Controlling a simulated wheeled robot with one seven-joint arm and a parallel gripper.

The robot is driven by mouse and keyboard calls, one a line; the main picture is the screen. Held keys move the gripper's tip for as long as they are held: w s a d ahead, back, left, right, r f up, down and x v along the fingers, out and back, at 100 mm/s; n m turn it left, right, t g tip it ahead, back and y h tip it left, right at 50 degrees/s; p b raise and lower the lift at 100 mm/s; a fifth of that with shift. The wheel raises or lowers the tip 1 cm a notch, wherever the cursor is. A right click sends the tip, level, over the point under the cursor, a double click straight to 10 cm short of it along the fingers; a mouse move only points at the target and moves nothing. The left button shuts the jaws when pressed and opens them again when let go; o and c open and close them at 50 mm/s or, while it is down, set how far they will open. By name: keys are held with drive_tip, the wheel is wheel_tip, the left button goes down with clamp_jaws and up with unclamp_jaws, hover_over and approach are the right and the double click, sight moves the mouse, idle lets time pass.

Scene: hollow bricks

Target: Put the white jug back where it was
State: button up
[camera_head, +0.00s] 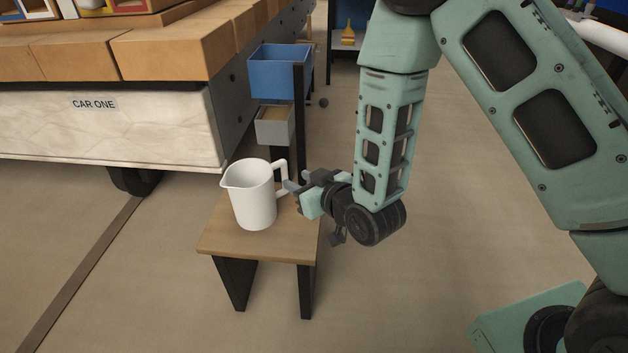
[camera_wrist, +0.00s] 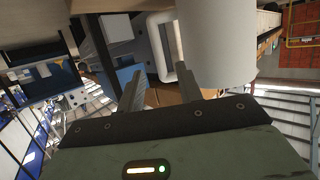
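The white jug (camera_head: 252,197) appears to stand upright on a small wooden stool (camera_head: 285,245), spout to the left and handle to the right. My gripper (camera_head: 291,188) is at the handle side of the jug, pointing left. In the wrist view the jug's body (camera_wrist: 215,45) fills the upper right and its handle (camera_wrist: 153,45) is left of it. The two fingers of my gripper (camera_wrist: 154,85) are spread apart. The right finger overlaps the handle's opening, and the handle's outer bar lies between the fingers. Whether they touch it cannot be told.
A white cart (camera_head: 120,125) marked CAR ONE, loaded with brown blocks (camera_head: 165,52), stands close behind the stool to the left. A blue bin (camera_head: 275,75) and a grey bin (camera_head: 272,128) hang on a dark post behind. Floor in front is clear.

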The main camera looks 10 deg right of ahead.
drive_tip(key=s+d+r+n+g+h, duration=0.1)
drive_tip(key=s+r+g, duration=0.3)
drive_tip(key=s, duration=0.5)
drive_tip(key=s+d+r+g+h+p, duration=0.1)
drive_tip(key=s+r+g, duration=0.3)
drive_tip(key=s, duration=0.5)
drive_tip(key=s+d+r+n+g+h, duration=0.1)
drive_tip(key=s+r+g+h, duration=0.2)
drive_tip(key=s, duration=0.7)
wheel_tip(320, 180, up, 3)
drive_tip(key=shift+d+f+n+g+h, duration=0.15)
drive_tip(key=shift+d+n+g+h, duration=0.2)
drive_tip(key=shift+g, duration=0.75)
drive_tip(key=shift+s, duration=0.1)
wheel_tip(320, 180, up, 43)
drive_tip(key=p, duration=4.3)
drive_tip(key=shift+p, duration=0.3)
